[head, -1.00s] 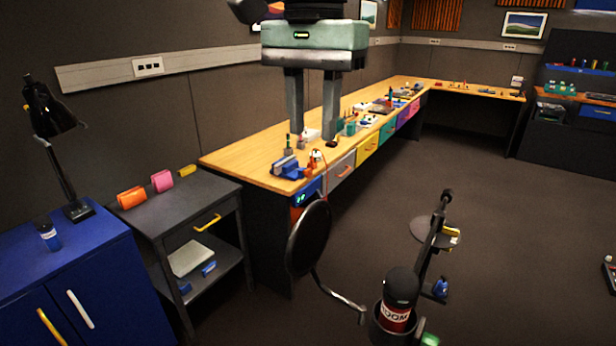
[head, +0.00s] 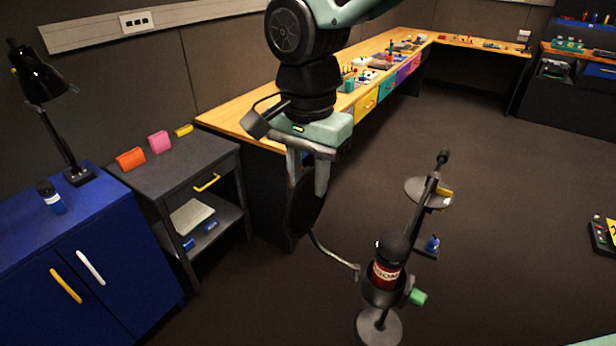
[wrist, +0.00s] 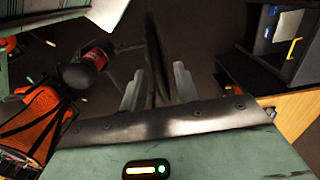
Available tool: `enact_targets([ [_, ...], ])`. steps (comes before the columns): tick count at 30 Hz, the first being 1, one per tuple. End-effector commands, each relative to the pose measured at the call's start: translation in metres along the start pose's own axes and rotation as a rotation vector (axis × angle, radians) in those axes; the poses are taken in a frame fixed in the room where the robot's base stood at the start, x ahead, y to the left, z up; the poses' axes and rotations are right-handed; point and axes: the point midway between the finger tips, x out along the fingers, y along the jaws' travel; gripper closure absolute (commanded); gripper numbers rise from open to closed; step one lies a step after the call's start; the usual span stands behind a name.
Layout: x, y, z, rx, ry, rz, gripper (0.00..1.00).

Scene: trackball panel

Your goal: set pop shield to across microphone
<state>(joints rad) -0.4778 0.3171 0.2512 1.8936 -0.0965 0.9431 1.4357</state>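The pop shield (head: 304,212) is a dark round disc on a thin curved metal arm, left of the microphone (head: 390,262) and not in front of it. The microphone has a black head and a red label and stands upright on its stand. My gripper (head: 307,178) is at the top of the shield and hides part of it. In the wrist view, my two fingers (wrist: 158,90) stand apart, with the dark shield (wrist: 153,48) seen nearly edge-on between them. A gap seems to show beside it. The microphone (wrist: 95,57) is to the left there.
A long wooden workbench (head: 222,122) with coloured drawers stands behind my gripper. A grey shelf cart (head: 150,178) and a blue cabinet (head: 115,290) stand at left. A green knob (head: 417,297) sits by the microphone. Open floor lies to the right.

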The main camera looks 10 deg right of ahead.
Motion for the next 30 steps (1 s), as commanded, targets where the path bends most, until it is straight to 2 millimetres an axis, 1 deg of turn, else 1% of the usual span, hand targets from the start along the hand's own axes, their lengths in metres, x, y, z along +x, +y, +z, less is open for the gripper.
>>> enact_targets([
  [3, 0.012, 0.000, 0.000, 0.000, -0.001, 0.001, 0.69],
  [6, 0.018, 0.000, 0.001, 0.001, -0.001, 0.001, 0.69],
  [15, 0.021, 0.000, 0.000, 0.000, 0.000, -0.001, 0.69],
  [16, 0.021, 0.000, 0.000, 0.000, 0.000, -0.001, 0.72],
  [19, 0.021, 0.000, 0.000, 0.000, 0.000, -0.001, 1.00],
  [30, 0.020, -0.003, 0.004, -0.019, 0.000, -0.002, 1.00],
])
